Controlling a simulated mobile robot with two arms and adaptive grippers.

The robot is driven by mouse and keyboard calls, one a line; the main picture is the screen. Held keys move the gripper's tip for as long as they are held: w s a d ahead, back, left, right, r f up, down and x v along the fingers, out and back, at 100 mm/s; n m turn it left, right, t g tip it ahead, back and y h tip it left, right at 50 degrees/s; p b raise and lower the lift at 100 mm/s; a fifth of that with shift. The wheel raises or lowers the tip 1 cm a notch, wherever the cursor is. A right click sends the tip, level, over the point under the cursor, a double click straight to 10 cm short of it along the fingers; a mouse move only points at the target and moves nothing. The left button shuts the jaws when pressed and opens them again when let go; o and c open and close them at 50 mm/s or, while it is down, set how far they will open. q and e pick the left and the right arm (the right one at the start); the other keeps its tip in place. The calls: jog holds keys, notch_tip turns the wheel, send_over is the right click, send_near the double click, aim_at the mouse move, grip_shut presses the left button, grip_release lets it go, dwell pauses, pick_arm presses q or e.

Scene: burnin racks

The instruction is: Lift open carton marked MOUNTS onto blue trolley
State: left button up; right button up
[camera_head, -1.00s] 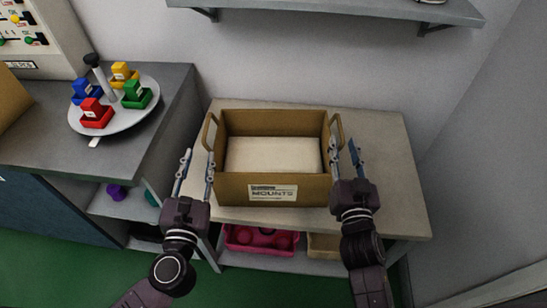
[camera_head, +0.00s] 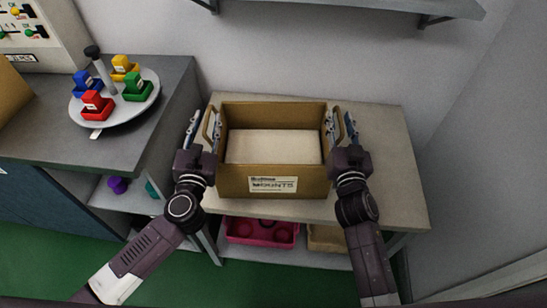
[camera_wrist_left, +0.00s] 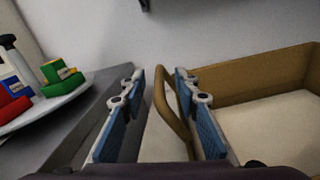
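The open brown carton marked MOUNTS (camera_head: 235,182) stands upright on a light table, with a pale block inside and a loop handle on each side. My left gripper (camera_head: 203,132) is at the carton's left side, its fingers apart. In the left wrist view the left handle (camera_wrist_left: 164,108) stands between the two blue-padded fingers (camera_wrist_left: 160,112), with a gap to the left finger. My right gripper (camera_head: 341,130) is at the right handle, its fingers apart, one close to the handle. Its contact is unclear. No blue trolley shows.
A grey counter (camera_head: 150,125) at left carries a round white turntable (camera_head: 112,113) with coloured trays, close to my left gripper. A wall shelf (camera_head: 320,8) is above. The light table (camera_head: 392,180) has free room right of the carton. A pink bin (camera_head: 262,233) is below.

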pick_arm(q)
jog(key=shift+w, duration=0.6)
pick_arm(e)
jog(key=shift+w, duration=0.4)
pick_arm(q)
jog(key=shift+c, duration=0.7)
pick_arm(e)
jog(key=shift+c, duration=0.7)
pick_arm(q)
grip_shut()
pick_arm(e)
grip_shut()
pick_arm(q)
jog(key=shift+r, duration=0.35)
pick_arm(e)
jog(key=shift+r, duration=0.35)
